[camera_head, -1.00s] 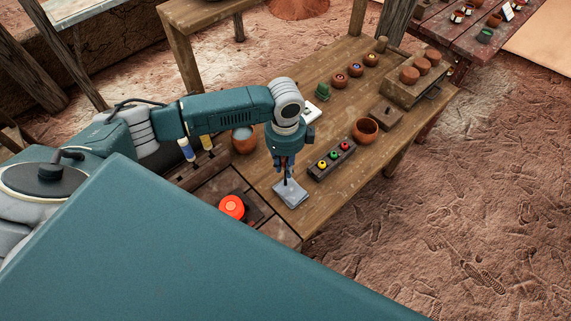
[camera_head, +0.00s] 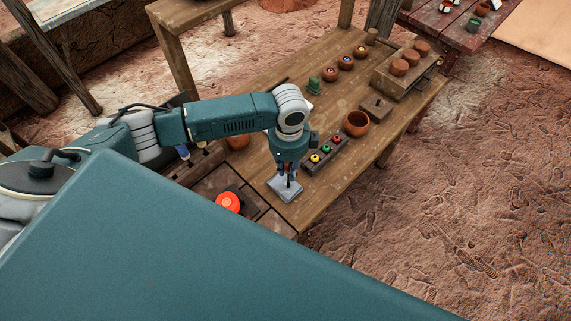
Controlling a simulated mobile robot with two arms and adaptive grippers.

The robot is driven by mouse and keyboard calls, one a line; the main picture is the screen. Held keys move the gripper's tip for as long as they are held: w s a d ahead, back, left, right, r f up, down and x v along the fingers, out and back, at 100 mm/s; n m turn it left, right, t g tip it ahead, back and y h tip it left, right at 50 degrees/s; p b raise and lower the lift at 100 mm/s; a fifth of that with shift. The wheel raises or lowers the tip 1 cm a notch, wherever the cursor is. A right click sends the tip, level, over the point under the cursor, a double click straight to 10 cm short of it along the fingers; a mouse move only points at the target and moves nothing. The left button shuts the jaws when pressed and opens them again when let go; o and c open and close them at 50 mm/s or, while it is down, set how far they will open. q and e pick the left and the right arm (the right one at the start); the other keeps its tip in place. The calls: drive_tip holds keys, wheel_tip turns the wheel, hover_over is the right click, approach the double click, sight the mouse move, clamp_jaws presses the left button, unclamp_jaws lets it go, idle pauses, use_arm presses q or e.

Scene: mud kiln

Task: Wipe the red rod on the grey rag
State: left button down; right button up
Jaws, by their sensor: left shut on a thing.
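The grey rag (camera_head: 281,193) lies as a flat folded square on the near corner of the wooden table. My left gripper (camera_head: 289,173) points down right above it and is shut on a thin upright rod (camera_head: 289,183). The rod looks dark here, and its upper part is hidden by the fingers, so its red colour does not show clearly. Its lower end is at the rag, but I cannot tell whether it touches or hovers just above. My right gripper is not in view.
A dark strip with yellow, green and red pots (camera_head: 326,152) stands close right of my gripper. Beyond it is a clay bowl (camera_head: 356,123). A red-orange round thing (camera_head: 228,203) is at the near left. Small clay pots (camera_head: 345,62) line the back.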

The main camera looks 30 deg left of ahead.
use_arm(q)
drive_tip(key=shift+s+d, duration=0.15)
drive_tip(key=shift+d, duration=0.4)
drive_tip(key=shift+w+a, duration=0.2)
drive_tip(key=shift+a, duration=0.4)
drive_tip(key=shift+w+a, duration=0.15)
drive_tip(key=shift+a, duration=0.4)
drive_tip(key=shift+s+d, duration=0.2)
drive_tip(key=shift+d, duration=0.4)
drive_tip(key=shift+s+d, duration=0.15)
drive_tip(key=shift+d, duration=0.4)
drive_tip(key=a, duration=0.1)
drive_tip(key=w+a, duration=0.1)
drive_tip(key=a, duration=0.3)
drive_tip(key=shift+w, duration=0.3)
idle(0.4)
wheel_tip(320, 180, up, 6)
idle(0.7)
